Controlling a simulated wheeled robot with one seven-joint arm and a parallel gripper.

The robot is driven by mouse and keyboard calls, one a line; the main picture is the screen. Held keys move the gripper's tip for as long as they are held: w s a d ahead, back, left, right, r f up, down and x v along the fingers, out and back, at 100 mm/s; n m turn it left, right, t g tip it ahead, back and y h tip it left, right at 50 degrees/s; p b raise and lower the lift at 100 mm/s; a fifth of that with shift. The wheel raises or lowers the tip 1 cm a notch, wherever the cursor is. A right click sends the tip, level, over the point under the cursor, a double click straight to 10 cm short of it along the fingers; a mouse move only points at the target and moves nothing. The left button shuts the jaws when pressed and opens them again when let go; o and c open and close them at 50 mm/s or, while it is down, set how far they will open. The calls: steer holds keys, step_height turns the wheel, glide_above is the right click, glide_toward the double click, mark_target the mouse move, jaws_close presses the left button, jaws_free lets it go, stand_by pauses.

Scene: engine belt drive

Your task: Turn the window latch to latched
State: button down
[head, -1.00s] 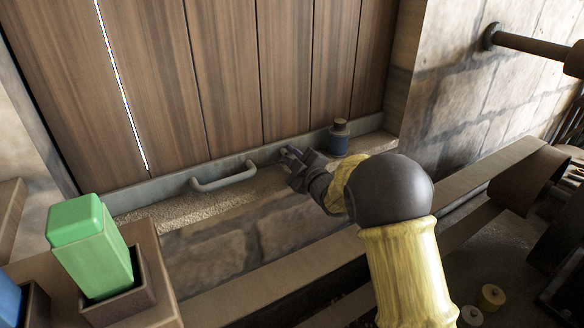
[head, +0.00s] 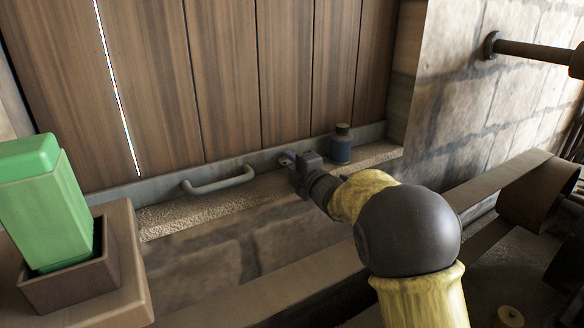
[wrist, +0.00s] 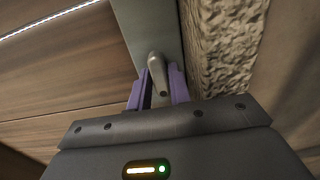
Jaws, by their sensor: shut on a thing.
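The window latch (wrist: 157,72) is a small grey lever on the grey bottom rail (wrist: 150,28) of the wooden shutter. In the wrist view its rounded end lies between the purple fingers of my gripper (wrist: 158,90), which is shut on it. In the head view my gripper (head: 288,159) reaches the rail from the right, and its fingers hide most of the latch. The wooden shutter (head: 230,70) stands above the sill, with a thin bright slit between two boards at the left.
A grey bar handle (head: 220,182) is on the rail left of my gripper. A dark blue bottle (head: 341,148) stands on the rough sill (head: 190,211) just right of it. A green block (head: 45,205) sits in a brown holder (head: 80,275) at the lower left.

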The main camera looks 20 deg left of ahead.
steer(key=shift+f, duration=0.1)
steer(key=c, duration=1.4)
jaws_free()
steer(key=shift+p, duration=0.45)
